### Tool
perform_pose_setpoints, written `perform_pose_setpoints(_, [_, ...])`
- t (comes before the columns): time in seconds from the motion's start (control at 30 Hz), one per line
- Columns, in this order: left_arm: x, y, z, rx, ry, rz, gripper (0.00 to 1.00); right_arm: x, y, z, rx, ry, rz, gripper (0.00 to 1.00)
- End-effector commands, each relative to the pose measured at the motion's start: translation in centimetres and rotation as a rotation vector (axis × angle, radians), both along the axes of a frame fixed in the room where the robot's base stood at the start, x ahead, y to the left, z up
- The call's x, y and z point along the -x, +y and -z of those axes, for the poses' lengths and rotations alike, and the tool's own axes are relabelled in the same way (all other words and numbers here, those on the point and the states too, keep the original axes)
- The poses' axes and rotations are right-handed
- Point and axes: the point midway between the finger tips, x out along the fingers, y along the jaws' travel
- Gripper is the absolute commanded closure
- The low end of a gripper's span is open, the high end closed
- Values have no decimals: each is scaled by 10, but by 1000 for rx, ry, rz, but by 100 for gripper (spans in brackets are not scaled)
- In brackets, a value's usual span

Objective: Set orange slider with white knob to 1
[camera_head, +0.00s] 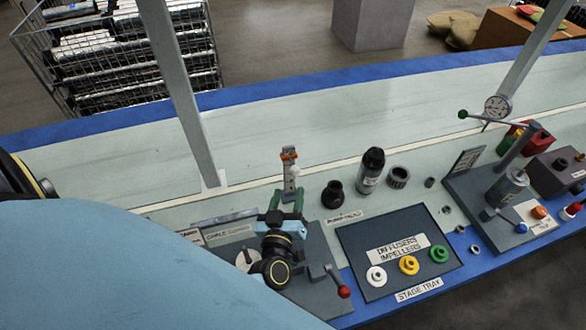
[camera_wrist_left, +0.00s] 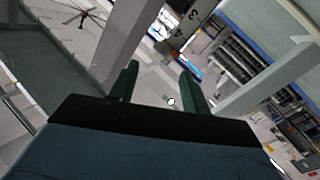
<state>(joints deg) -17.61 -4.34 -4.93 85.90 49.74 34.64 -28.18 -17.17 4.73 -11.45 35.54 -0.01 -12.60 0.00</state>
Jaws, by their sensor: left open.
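The orange slider (camera_head: 288,155) sits near the top of a grey upright post (camera_head: 289,181). Its white knob (camera_head: 294,171) shows just below it. The scale on the post is too small to read. My left gripper (camera_head: 286,196) is open, with its two green fingers pointing toward the post, just in front of and below the knob in the head view. In the left wrist view, the fingers (camera_wrist_left: 160,78) stand apart, and a small white spot between them may be the knob. I cannot tell whether they touch anything. My right gripper is not in view.
Right of the post stand a black fitting (camera_head: 332,194) and a dark bottle (camera_head: 371,170). A stage tray (camera_head: 366,236) with coloured rings lies in front. A red-tipped lever (camera_head: 343,291) is close beside my left wrist. A metal frame leg (camera_head: 184,90) rises at the left.

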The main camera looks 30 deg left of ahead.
Motion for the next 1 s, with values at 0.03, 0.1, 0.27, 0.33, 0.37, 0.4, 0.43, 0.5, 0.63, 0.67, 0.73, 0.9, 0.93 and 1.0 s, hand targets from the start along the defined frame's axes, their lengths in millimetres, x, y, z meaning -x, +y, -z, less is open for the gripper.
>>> perform_pose_setpoints(0.03, [-12, 5, -1, -1, -3, 1, 53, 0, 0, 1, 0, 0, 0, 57])
perform_pose_setpoints(0.1, [-26, 11, -1, -2, -4, -1, 53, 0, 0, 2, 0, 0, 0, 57])
perform_pose_setpoints(0.27, [-55, 23, 0, 0, -3, 0, 53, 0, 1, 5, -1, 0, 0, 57])
perform_pose_setpoints(0.33, [-65, 27, 0, 0, -3, -1, 53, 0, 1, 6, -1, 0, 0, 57])
perform_pose_setpoints(0.37, [-69, 29, 0, 0, -3, -1, 53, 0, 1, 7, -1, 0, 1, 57])
perform_pose_setpoints(0.4, [-73, 30, 0, 0, -2, -1, 53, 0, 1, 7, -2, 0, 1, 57])
perform_pose_setpoints(0.43, [-76, 31, 0, 0, -1, 0, 53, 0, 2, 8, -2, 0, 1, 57])
perform_pose_setpoints(0.5, [-81, 33, 0, 1, -2, -1, 53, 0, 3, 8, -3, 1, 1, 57])
perform_pose_setpoints(0.63, [-84, 35, 0, 2, 0, -1, 53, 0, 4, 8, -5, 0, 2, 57])
perform_pose_setpoints(0.67, [-85, 35, 0, 2, 0, -1, 53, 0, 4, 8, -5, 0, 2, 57])
perform_pose_setpoints(0.73, [-85, 35, 0, 2, 0, -1, 53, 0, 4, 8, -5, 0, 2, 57])
perform_pose_setpoints(0.9, [-85, 35, 0, 3, -1, -1, 57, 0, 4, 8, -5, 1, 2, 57])
perform_pose_setpoints(0.93, [-85, 35, 0, 2, 0, -1, 61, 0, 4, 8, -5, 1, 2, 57])
perform_pose_setpoints(1.0, [-85, 35, 0, 3, -1, -1, 70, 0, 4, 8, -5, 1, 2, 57])
